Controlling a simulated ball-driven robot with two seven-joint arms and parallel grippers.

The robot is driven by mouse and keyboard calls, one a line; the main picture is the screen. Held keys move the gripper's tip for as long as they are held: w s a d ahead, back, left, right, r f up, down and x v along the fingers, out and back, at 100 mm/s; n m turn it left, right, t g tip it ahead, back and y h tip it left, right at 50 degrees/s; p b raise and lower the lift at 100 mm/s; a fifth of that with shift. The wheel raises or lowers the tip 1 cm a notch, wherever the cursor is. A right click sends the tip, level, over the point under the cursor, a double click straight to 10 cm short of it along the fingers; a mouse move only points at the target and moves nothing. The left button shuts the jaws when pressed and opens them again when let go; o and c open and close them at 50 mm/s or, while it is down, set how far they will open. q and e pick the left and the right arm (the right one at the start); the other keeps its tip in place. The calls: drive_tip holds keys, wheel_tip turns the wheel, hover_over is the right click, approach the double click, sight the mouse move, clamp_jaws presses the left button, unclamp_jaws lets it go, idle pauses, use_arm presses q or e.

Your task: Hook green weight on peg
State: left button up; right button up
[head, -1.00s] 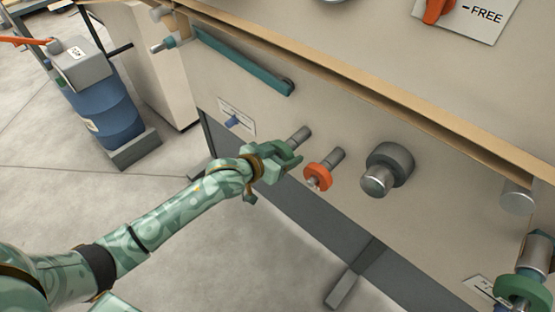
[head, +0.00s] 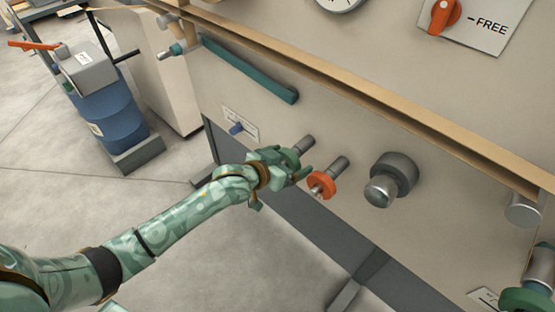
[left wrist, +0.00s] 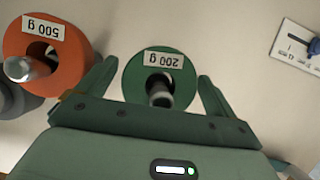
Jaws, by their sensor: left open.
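The green weight (left wrist: 137,75), a ring labelled 200 g, hangs around a grey peg in the left wrist view. My left gripper (left wrist: 153,84) is open there, with one finger on each side of the ring; whether the fingers touch it I cannot tell. In the head view my left gripper (head: 297,166) is at the front panel, just left of the orange weight. There the green weight blends with my green gripper, and the peg (head: 304,144) shows behind it. My right gripper is not in view.
The orange 500 g weight (head: 321,186) hangs on the neighbouring peg, close to my left gripper. Another green ring (head: 527,299) is at the bottom right. A wooden ledge (head: 400,112) runs above.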

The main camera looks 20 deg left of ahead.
use_arm(q)
drive_tip(key=p+v, duration=0.1)
drive_tip(key=v, duration=0.2)
drive_tip(key=r+p+v, duration=0.1)
drive_tip(key=p+v, duration=0.1)
drive_tip(key=shift+s+a+r, duration=0.1)
drive_tip(key=shift+s, duration=0.05)
drive_tip(key=f+p+v, duration=0.1)
drive_tip(key=p+v, duration=0.4)
drive_tip(key=v, duration=0.5)
drive_tip(key=shift+s, duration=0.3)
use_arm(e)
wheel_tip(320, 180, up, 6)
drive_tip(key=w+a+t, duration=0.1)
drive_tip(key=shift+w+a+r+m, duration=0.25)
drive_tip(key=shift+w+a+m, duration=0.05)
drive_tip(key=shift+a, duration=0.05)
use_arm(q)
drive_tip(key=shift+a+r, duration=0.1)
drive_tip(key=shift+a, duration=0.05)
